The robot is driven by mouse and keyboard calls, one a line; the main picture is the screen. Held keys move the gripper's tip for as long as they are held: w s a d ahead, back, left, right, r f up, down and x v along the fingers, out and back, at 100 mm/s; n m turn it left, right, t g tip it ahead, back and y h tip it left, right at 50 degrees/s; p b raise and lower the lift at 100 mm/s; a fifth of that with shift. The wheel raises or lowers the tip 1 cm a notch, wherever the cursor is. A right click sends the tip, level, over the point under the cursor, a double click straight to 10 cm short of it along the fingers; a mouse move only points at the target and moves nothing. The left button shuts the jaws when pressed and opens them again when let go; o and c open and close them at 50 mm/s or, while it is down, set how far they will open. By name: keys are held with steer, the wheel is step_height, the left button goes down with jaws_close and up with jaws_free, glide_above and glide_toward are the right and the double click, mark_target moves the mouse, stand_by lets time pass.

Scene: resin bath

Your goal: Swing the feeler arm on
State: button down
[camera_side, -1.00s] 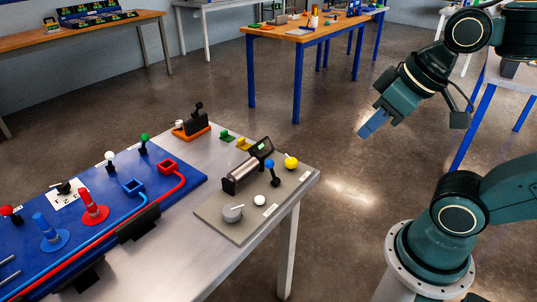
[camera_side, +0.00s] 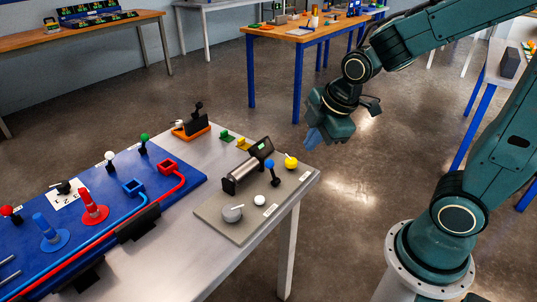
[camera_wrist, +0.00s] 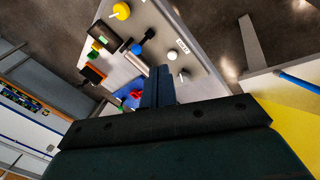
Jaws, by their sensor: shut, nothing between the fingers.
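The likeliest feeler arm is on a small black device with an upright black arm and a white ball, on an orange base (camera_side: 191,130) at the back of the steel table; I cannot tell its position. In the wrist view an orange piece (camera_wrist: 93,75) shows at left, small and partly covered. My gripper (camera_side: 314,138) hangs in the air beyond the table's right end, well apart from the device, blue fingers pointing down. In the wrist view its fingers (camera_wrist: 158,88) are together with nothing held.
A grey plate (camera_side: 226,222) between carries a metal cylinder (camera_side: 246,176), a blue-knobbed lever (camera_side: 270,165), a yellow ball (camera_side: 291,161), a white knob and a grey dial. A blue board (camera_side: 100,240) with levers and pegs fills the left. Green and yellow pieces sit near the orange base.

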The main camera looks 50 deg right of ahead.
steer(key=f+n, duration=0.1)
steer(key=w+f+n, duration=0.2)
steer(key=f, duration=0.1)
steer(key=shift+w+d+n, duration=0.25)
steer(key=shift+d+n, duration=0.05)
steer(key=shift+f, duration=0.1)
glide_toward(273, 174)
steer(key=shift+s+f, duration=1.05)
steer(key=shift+f, duration=0.95)
steer(key=shift+w+a+f, duration=0.15)
steer(key=shift+w+a, duration=0.1)
steer(key=shift+w, duration=0.05)
steer(key=shift+w+d, duration=0.2)
steer(key=shift+w, duration=0.65)
steer(key=shift+w+d, duration=0.15)
steer(key=shift+w, duration=0.75)
steer(key=shift+w+g, duration=0.15)
steer(key=shift+g, duration=0.15)
